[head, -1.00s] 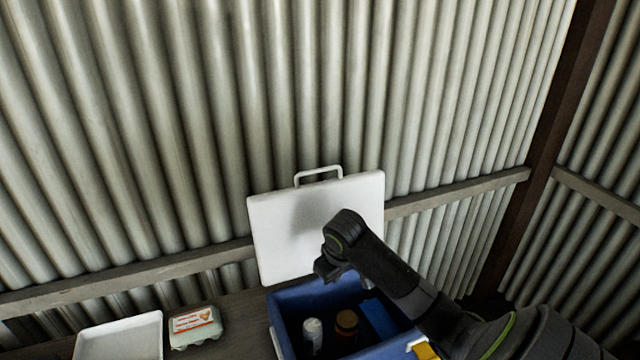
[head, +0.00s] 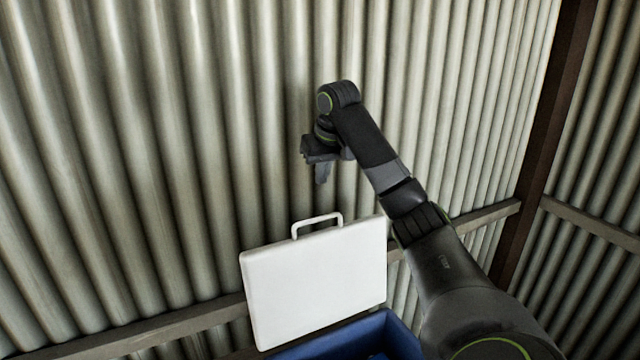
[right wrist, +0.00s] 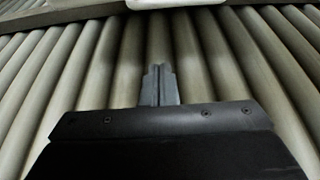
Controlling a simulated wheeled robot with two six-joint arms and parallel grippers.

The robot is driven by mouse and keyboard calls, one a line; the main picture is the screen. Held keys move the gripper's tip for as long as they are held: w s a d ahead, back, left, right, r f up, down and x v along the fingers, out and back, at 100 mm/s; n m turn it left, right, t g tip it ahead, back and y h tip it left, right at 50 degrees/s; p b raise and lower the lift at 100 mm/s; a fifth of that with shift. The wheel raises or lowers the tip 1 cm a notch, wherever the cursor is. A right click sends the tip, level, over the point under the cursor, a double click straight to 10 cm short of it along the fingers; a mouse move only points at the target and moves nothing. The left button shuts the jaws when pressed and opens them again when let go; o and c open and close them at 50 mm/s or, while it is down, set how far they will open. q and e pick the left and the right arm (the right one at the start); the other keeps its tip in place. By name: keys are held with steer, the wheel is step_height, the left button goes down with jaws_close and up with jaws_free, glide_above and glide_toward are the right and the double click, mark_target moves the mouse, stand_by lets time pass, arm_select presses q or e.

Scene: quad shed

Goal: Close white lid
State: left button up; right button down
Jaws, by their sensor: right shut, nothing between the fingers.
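The white lid (head: 315,285) stands upright and open at the back of the blue box (head: 365,338), with its white handle (head: 317,224) on its top edge. Only the upper part of the box shows at the bottom of the head view. My right gripper (head: 322,178) is shut and empty, pointing down above the lid's handle and apart from it. In the right wrist view the shut fingertips (right wrist: 160,72) show against the corrugated wall. A white edge (right wrist: 175,3) at the top of that view looks like part of the lid. My left gripper is not in view.
A corrugated metal wall (head: 150,150) rises close behind the lid. A wooden rail (head: 170,328) runs along it behind the lid. A dark post (head: 545,130) stands at the right. The air around my right gripper is free.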

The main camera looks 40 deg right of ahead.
arm_select(q)
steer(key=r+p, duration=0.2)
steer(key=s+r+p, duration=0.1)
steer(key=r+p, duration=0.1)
steer(key=p, duration=0.1)
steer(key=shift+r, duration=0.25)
arm_select(e)
step_height(320, 180, down, 8)
steer(key=s, duration=0.1)
steer(key=shift+s+a, duration=0.2)
steer(key=shift+s, duration=0.1)
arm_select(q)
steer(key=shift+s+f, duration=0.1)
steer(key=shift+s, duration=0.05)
